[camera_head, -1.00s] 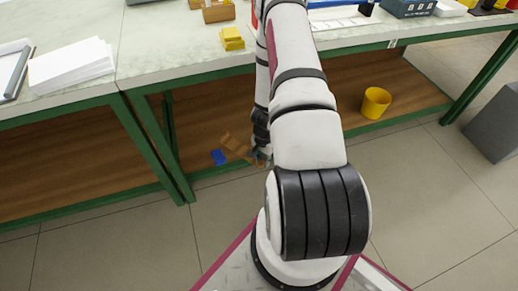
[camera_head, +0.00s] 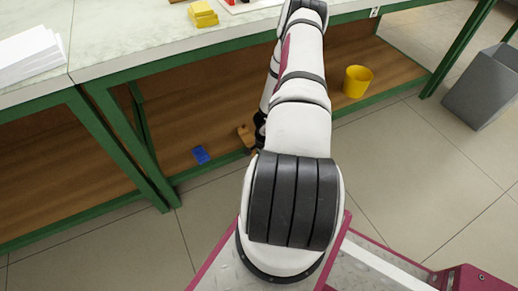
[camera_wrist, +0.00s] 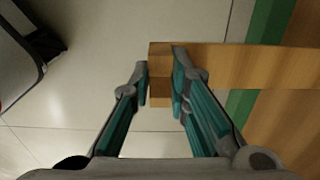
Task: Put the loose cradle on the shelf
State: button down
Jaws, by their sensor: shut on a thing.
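The loose cradle is a brown wooden piece (camera_wrist: 225,65) in the wrist view. My gripper (camera_wrist: 160,85) is shut on its left end, one finger on each side. The cradle reaches right, across the green edge of the lower shelf. In the head view only a small part of the cradle (camera_head: 245,136) shows beside my arm, and my gripper (camera_head: 260,140) is mostly hidden there. The shelf is a brown board (camera_head: 300,85) under the bench, framed in green. I cannot tell whether the cradle touches the shelf.
A blue object (camera_head: 201,154) lies on the shelf near its front edge, left of the cradle. A yellow bin (camera_head: 357,81) stands on the shelf to the right. Green table legs (camera_head: 125,145) stand at the left. A grey bin (camera_head: 484,86) is on the floor at far right.

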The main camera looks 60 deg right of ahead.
jog(key=w+d+f+b, duration=0.4)
jog(key=w+d, duration=0.2)
jog(key=d, duration=0.1)
jog(key=shift+w+d+f, duration=0.15)
jog(key=shift+w+d, duration=0.05)
jog(key=shift+d, duration=0.05)
dwell(0.5)
jog(key=shift+f, duration=0.15)
jog(key=c, duration=1.5)
grip_release()
jog(key=shift+c, duration=0.2)
notch_tip(320, 180, up, 12)
jog(key=p, duration=0.4)
jog(key=shift+p, duration=0.4)
jog(key=shift+s, duration=0.15)
